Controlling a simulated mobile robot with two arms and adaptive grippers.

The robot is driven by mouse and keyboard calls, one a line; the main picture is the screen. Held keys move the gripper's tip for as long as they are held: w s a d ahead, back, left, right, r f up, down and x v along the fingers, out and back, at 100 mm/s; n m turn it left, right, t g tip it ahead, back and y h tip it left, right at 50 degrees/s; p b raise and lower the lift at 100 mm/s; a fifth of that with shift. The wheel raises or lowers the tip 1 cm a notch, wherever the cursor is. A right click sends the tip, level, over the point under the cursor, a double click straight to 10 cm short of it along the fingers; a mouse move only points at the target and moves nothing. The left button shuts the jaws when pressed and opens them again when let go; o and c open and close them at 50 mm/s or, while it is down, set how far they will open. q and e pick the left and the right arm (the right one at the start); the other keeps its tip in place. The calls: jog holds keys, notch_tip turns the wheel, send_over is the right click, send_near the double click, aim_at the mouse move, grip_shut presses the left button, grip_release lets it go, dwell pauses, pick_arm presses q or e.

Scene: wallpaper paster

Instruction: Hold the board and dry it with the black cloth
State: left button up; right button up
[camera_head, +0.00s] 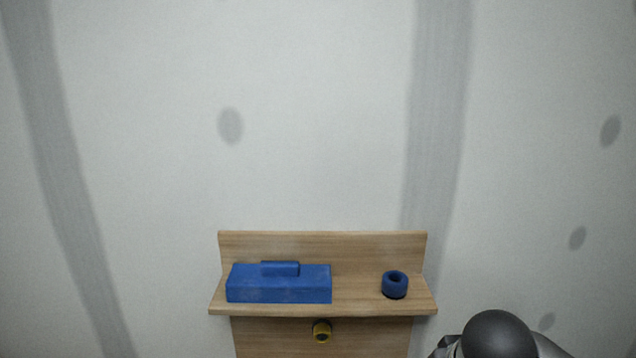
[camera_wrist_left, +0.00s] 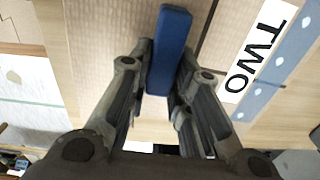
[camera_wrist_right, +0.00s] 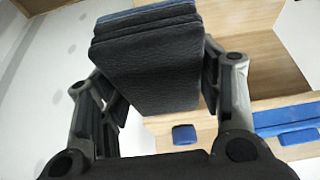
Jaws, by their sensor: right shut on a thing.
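The black cloth (camera_wrist_right: 155,75) is a thick dark block in the right wrist view, with a blue layer along its top edge. My right gripper (camera_wrist_right: 150,85) is shut on it, one finger at each side. In the left wrist view a narrow blue bar (camera_wrist_left: 172,40) stands between the fingers of my left gripper (camera_wrist_left: 166,55); I cannot tell whether they press on it. A tan textured panel (camera_wrist_left: 105,45) lies beyond that gripper; I cannot tell whether it or the blue bar belongs to the board. Neither gripper's fingers show in the head view.
A wooden wall shelf (camera_head: 355,295) holds a blue box with a raised grip (camera_head: 280,288) and a blue ring (camera_head: 395,284). A white "TWO" label (camera_wrist_left: 255,60) and dotted blue strip (camera_wrist_left: 285,55) show in the left wrist view.

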pick_arm(q)
jog(key=o, duration=0.5)
jog(key=shift+r, duration=0.15)
pick_arm(e)
jog(key=shift+r, duration=0.15)
pick_arm(q)
jog(key=shift+r+p, duration=0.8)
jog(key=shift+p, duration=0.05)
pick_arm(e)
jog(key=shift+r, duration=0.7)
pick_arm(q)
jog(key=shift+f, duration=0.2)
pick_arm(e)
jog(key=shift+f, duration=0.2)
pick_arm(q)
jog(key=shift+f+b, duration=0.8)
jog(key=shift+b, duration=0.05)
pick_arm(e)
jog(key=shift+f, duration=0.65)
